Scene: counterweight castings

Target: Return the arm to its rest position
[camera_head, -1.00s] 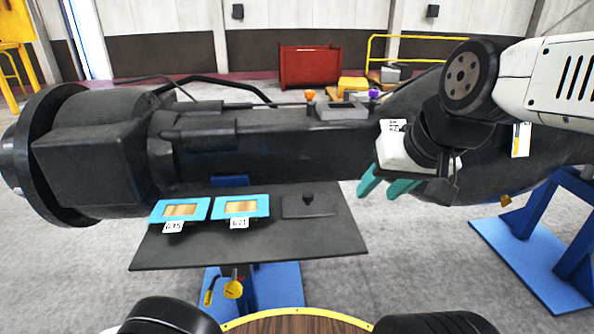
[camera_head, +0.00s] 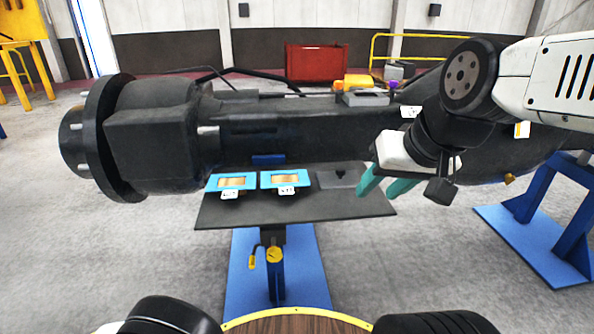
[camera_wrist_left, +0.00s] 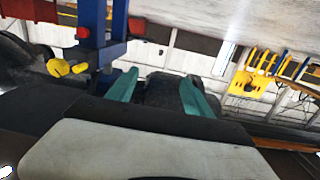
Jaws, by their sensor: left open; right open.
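My right gripper (camera_head: 382,187) shows in the head view with its two teal fingers apart and empty. It hangs from my white and black right arm, which comes in from the right. The fingers overlap the right end of the black shelf (camera_head: 290,212) in the picture; I cannot tell whether they touch it. My left gripper (camera_wrist_left: 160,84) shows only in the left wrist view. Its teal fingers are spread and nothing is clearly held between them. The left arm's gripper is outside the head view.
A large dark casting (camera_head: 270,130) spans the head view. Two blue-framed plates, one left (camera_head: 232,181) and one right (camera_head: 286,179), lie on the shelf. A blue stand (camera_head: 560,225) is at right. A red bin (camera_head: 317,63) is farther back. Grey floor is open at left.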

